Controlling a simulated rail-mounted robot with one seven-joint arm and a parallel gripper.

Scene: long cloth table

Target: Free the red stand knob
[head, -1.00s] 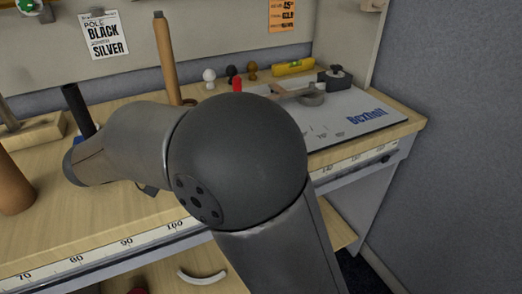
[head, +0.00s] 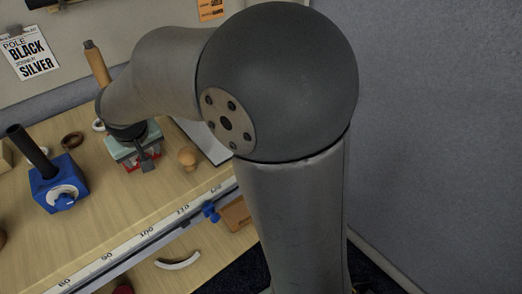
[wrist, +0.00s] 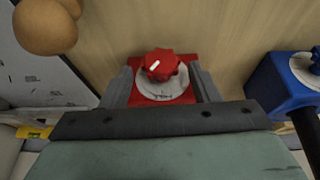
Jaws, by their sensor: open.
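The red stand knob (wrist: 161,65) is a lobed red knob with a white mark, on a pale round dial over a red base (wrist: 190,96). My gripper (wrist: 160,80) is open in the wrist view, with one finger on each side of the red stand. I cannot tell whether the fingers touch it. In the head view my gripper (head: 140,158) points down at the table, with a little red of the stand's base (head: 127,166) showing beneath it. The knob itself is hidden there.
A blue stand (head: 62,188) with a black pole stands to the left; it also shows in the wrist view (wrist: 272,88). A round wooden knob (head: 187,157) stands just right of my gripper. A ruler strip (head: 150,235) runs along the table's front edge.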

